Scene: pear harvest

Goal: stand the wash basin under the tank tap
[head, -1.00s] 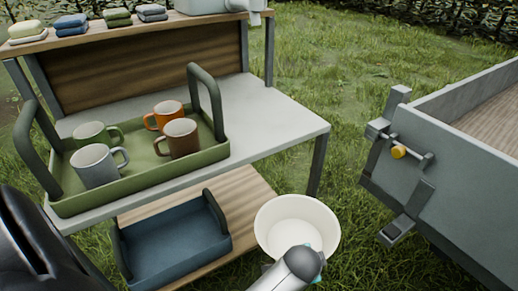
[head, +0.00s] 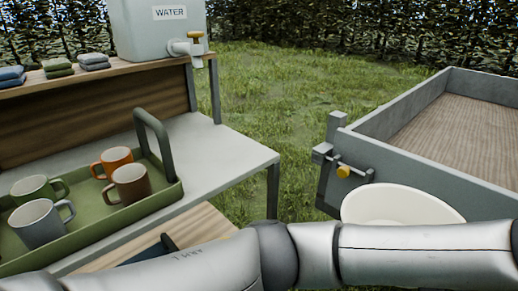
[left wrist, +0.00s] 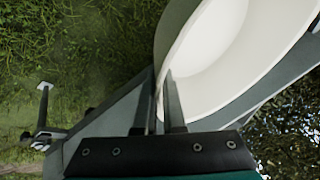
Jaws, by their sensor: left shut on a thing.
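The white wash basin (head: 402,204) is at the lower right of the head view, in front of the grey trailer, partly hidden by my left arm. In the left wrist view my left gripper (left wrist: 162,88) is shut on the rim of the basin (left wrist: 225,55). The gripper itself is hidden in the head view. The grey water tank (head: 152,32), labelled WATER, stands on the upper wooden shelf at the top left. Its tap (head: 190,46) has a brass handle and hangs over the shelf's right end, above the grey tabletop (head: 222,150). My right gripper is not in view.
A green tray (head: 100,222) with several mugs covers the left of the tabletop; its right end is bare. Folded cloths (head: 58,68) lie on the upper shelf. The trailer (head: 440,165) with a yellow-knobbed latch stands at right. Grass (head: 290,110) lies between.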

